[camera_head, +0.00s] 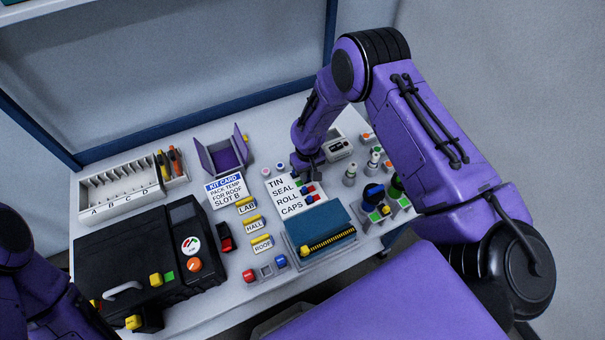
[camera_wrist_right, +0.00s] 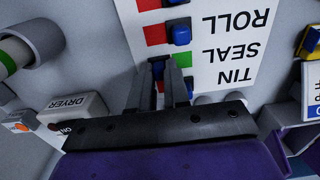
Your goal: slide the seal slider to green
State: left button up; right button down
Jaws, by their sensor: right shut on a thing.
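The label card (camera_head: 279,189) reads TIN, SEAL, ROLL and CAPS, with small blue slider knobs on red and green strips along its right edge. In the right wrist view the card (camera_wrist_right: 262,45) is upside down. My right gripper (camera_wrist_right: 163,76) is shut at the SEAL row on a blue knob, the seal slider (camera_wrist_right: 157,69), which its fingers partly hide. Red shows between the fingers; how far along its strip the knob sits is hard to tell. In the head view my right gripper (camera_head: 298,176) reaches down at the card's upper right. My left gripper is out of view.
The roll slider knob (camera_wrist_right: 182,34) is close beside the fingers. A grey dryer box (camera_wrist_right: 85,112) is near the gripper. A teal-topped tray (camera_head: 316,228) stands in front of the card. A purple open box (camera_head: 222,153) and kit card (camera_head: 225,190) are to the left.

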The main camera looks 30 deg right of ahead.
jog(key=c, duration=1.4)
grip_release()
jog(key=shift+d, duration=0.25)
jog(key=o, duration=0.3)
jog(key=shift+r, duration=0.45)
notch_tip(320, 180, up, 10)
jog(key=shift+f, duration=0.15)
